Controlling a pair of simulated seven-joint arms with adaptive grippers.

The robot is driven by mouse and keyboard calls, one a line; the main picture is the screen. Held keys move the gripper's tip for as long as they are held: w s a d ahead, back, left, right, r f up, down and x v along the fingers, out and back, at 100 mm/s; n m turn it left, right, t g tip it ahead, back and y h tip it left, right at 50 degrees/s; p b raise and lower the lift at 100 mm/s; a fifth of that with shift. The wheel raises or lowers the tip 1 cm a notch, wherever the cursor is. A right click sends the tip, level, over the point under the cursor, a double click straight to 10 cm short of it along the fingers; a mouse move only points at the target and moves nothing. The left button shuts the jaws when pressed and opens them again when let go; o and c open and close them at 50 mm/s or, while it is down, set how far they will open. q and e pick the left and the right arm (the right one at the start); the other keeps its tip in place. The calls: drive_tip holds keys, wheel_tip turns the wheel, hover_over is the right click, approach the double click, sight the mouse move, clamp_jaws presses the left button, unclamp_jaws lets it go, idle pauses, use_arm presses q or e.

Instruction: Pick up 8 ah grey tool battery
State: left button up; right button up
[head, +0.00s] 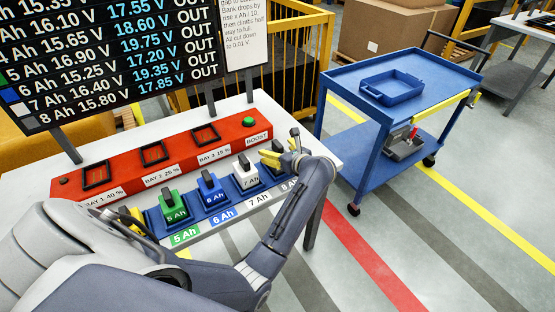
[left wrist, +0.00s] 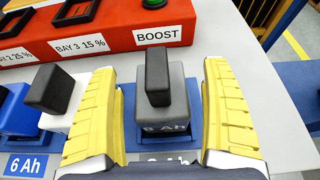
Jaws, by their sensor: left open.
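The grey battery (left wrist: 172,102) with a black top grip stands upright in a blue holder at the right end of the battery row. Its printed number is blurred in the left wrist view. My left gripper (left wrist: 158,110) is open, with one yellow finger on each side of the battery, and a gap shows on both sides. In the head view my left gripper (head: 283,153) hides most of this battery, and the "8 Ah" label below is partly covered.
To the left stand the white 7 Ah (head: 245,171), blue 6 Ah (head: 211,193) and green 5 Ah (head: 174,208) batteries. A red charging rail (head: 180,148) runs behind, with a green button (head: 248,122). A blue cart (head: 345,83) with a blue tray (head: 392,97) stands right.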

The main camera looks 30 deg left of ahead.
sight(273, 148)
use_arm(q)
drive_tip(key=shift+x, duration=1.85)
drive_tip(key=shift+c, duration=0.3)
drive_tip(key=c, duration=1.5)
drive_tip(key=shift+r, duration=0.15)
drive_tip(key=shift+c, duration=0.5)
drive_tip(key=shift+r, duration=0.1)
